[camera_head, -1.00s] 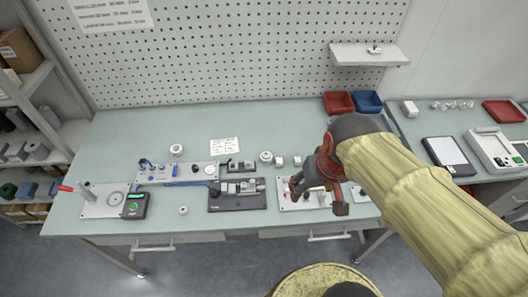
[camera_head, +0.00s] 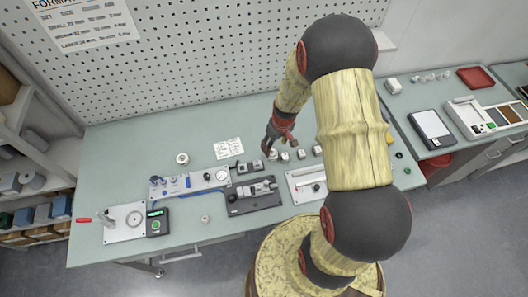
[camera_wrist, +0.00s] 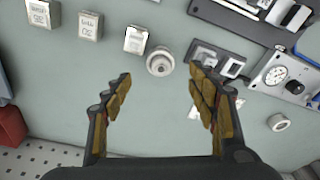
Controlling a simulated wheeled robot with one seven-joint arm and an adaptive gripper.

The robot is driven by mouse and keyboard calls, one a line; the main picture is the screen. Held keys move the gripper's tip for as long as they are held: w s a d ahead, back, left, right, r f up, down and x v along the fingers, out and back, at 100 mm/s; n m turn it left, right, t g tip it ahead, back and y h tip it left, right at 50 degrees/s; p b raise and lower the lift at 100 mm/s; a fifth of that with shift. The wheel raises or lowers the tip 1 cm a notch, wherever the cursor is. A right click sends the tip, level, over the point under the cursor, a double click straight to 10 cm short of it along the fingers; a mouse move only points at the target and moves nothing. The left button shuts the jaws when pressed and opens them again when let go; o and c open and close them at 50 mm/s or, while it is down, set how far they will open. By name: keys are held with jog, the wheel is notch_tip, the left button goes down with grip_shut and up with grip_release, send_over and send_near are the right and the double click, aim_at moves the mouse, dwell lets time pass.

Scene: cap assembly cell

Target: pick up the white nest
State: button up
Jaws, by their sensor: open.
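A round, pale white part with a grey centre (camera_wrist: 160,62), which looks like the white nest, stands on the green bench. In the wrist view it shows just past my fingertips, roughly midway between them. In the head view it is small and partly covered by my gripper (camera_head: 274,148). My gripper (camera_wrist: 160,76) is open, with nothing between the fingers. A second round white part (camera_wrist: 278,122) lies farther right in the wrist view; it also shows at left on the bench in the head view (camera_head: 182,158). I cannot tell the gripper's exact height.
Labelled white blocks (camera_wrist: 137,40) stand in a row beside the round part. A dark fixture (camera_wrist: 216,60) is close on its other side. A paper sheet (camera_head: 229,148) lies on the bench. A blue-knobbed panel (camera_head: 190,183) and a black fixture (camera_head: 253,195) stand nearer the front.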

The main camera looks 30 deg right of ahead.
aim_at(272, 152)
jog(key=shift+s, duration=0.25)
jog(key=f, duration=0.1)
jog(key=w+f, duration=0.1)
jog(key=shift+f+n, duration=0.3)
jog(key=shift+f, duration=0.3)
jog(key=shift+w+a+f, duration=0.1)
jog(key=shift+w+f, duration=0.1)
jog(key=shift+f, duration=0.9)
jog(key=shift+w+a+f, duration=0.1)
jog(key=shift+w+f, duration=0.1)
jog(key=shift+f, duration=0.85)
jog(key=shift+c, duration=1.1)
jog(key=c, duration=1.1)
jog(key=shift+r, duration=0.1)
jog(key=shift+c, duration=0.3)
